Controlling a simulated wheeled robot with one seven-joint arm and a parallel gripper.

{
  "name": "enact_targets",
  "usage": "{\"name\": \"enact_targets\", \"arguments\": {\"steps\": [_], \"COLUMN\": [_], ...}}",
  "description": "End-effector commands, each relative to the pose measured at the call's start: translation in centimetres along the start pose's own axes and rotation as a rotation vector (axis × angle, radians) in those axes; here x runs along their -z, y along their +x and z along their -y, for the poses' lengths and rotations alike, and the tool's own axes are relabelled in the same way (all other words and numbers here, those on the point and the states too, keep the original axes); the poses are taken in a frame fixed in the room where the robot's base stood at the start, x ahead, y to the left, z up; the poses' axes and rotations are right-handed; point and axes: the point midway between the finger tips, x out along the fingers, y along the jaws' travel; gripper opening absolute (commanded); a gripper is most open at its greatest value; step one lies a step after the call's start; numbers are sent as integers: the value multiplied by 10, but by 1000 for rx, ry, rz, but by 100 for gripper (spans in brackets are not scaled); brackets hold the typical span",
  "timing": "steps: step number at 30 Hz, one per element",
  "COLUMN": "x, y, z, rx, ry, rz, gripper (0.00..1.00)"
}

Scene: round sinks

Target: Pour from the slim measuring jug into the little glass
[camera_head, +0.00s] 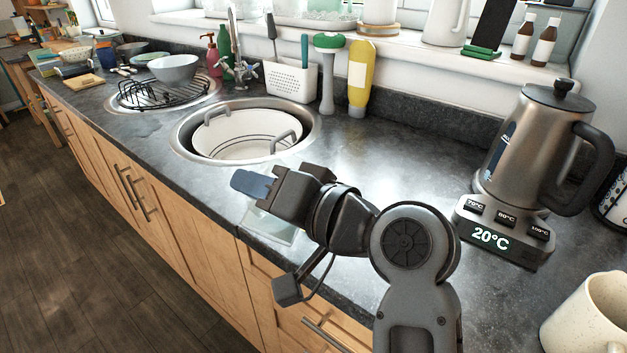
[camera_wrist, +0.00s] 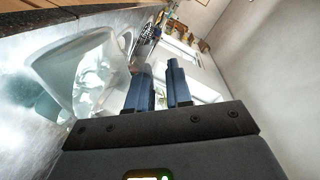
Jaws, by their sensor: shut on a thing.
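My gripper (camera_head: 249,185) is over the front of the counter, its blue fingers pointing left. In the wrist view its fingers (camera_wrist: 163,88) are close together with a narrow pale gap between them. A clear vessel, which I take for the slim measuring jug (camera_wrist: 82,72), is right beside the fingers and looks tilted in that view. Its clear body (camera_head: 272,226) shows partly below the gripper in the head view, the rest hidden by my arm. How the fingers grip it is hard to see. I cannot make out the little glass for certain.
A round sink (camera_head: 312,128) with a white basin (camera_head: 245,150) lies behind the gripper. A steel kettle (camera_head: 530,150) on its base and a speckled mug (camera_head: 590,318) stand at right. A yellow bottle (camera_head: 361,75) stands at the back. The counter between sink and kettle is clear.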

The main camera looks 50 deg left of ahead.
Motion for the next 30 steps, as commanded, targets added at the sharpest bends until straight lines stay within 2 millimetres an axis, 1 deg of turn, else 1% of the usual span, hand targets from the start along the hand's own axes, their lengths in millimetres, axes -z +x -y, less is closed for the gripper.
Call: {"name": "enact_targets", "arguments": {"steps": [11, 13, 16, 18, 21, 26, 30], "x": [2, -6, -21, -30, -43, -44, -50], "y": [0, 0, 2, 2, 2, 2, 2], "z": [1, -3, -12, -12, -10, -10, -9], "rx": [1, 0, -1, -1, 0, 0, 1], "ry": [9, -31, -161, -272, -390, -411, -448], "rz": [1, -6, -33, -56, -80, -84, -91], "gripper": [0, 0, 0, 0, 0, 0, 0]}}
